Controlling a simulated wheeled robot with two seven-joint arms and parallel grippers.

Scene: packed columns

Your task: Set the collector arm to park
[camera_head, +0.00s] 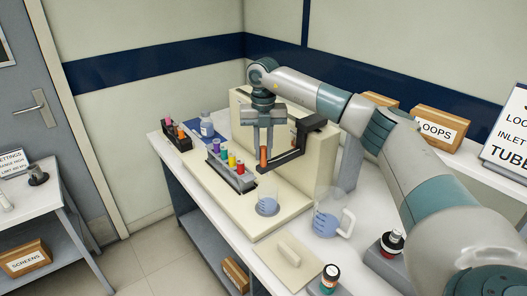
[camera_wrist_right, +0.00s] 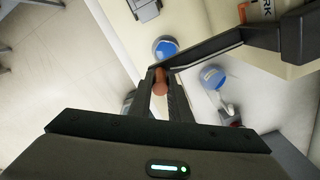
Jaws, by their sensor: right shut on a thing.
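The collector arm (camera_head: 291,153) is a black bar on the cream machine (camera_head: 285,190), with an upright orange handle (camera_head: 263,158) near its free end. My right gripper (camera_head: 263,150) comes down from above and is shut on the handle. In the right wrist view the fingers hold the orange-brown handle (camera_wrist_right: 160,82), and the black collector arm (camera_wrist_right: 215,50) runs off to the upper right. A partly cut label reading "RK" (camera_wrist_right: 266,8) shows there beside the arm. My left gripper is not in view.
A rack of colour-capped tubes (camera_head: 240,181) stands close left of my right gripper. Behind it are a second rack (camera_head: 178,139) and a bottle (camera_head: 207,128). A jug with blue liquid (camera_head: 326,224) stands at the right front. A dark jar (camera_head: 329,279) is near the front edge.

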